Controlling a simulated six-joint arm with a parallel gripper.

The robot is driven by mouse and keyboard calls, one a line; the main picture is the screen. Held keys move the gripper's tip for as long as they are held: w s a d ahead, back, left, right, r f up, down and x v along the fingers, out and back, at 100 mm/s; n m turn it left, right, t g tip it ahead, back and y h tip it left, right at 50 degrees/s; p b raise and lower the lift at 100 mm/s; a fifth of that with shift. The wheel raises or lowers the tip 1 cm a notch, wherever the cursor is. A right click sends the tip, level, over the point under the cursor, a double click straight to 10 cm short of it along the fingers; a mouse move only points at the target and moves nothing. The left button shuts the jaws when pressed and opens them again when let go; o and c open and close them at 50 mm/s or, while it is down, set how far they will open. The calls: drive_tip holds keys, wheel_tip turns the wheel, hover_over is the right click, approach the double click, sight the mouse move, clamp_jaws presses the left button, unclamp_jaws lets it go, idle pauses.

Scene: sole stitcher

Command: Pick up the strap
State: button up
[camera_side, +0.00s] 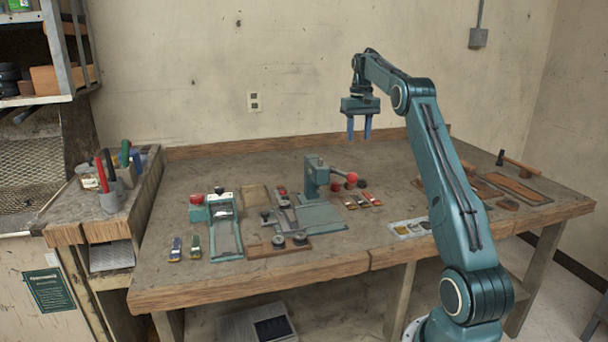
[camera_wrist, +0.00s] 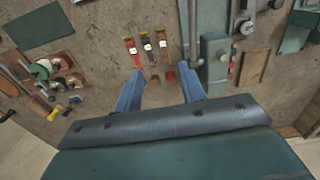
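My gripper (camera_side: 359,136) hangs above the back part of the workbench, with its two blue fingers apart and nothing between them. In the wrist view, the fingers (camera_wrist: 159,80) also stand apart. Three small narrow strap-like strips (camera_side: 362,200) with red, yellow and dark parts lie side by side right of the centre press. Three such strips (camera_wrist: 147,46) show beyond the fingertips in the wrist view, apart from them. I cannot tell which one is the strap.
A teal press (camera_side: 316,178) with a red-knobbed lever stands mid-bench. A teal clamp fixture (camera_side: 224,222) and a wooden block with rollers (camera_side: 277,245) are to its left. A light tray (camera_side: 410,228) lies at the front right. Brown leather pieces (camera_side: 516,187) are at the far right.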

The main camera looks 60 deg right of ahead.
hover_over(354, 207)
wheel_tip(354, 207, down, 11)
drive_tip(key=shift+w+f, duration=0.1)
drive_tip(key=shift+f, duration=0.05)
drive_tip(key=shift+f, duration=4)
drive_tip(key=shift+f, duration=2.75)
drive_tip(key=c, duration=0.7)
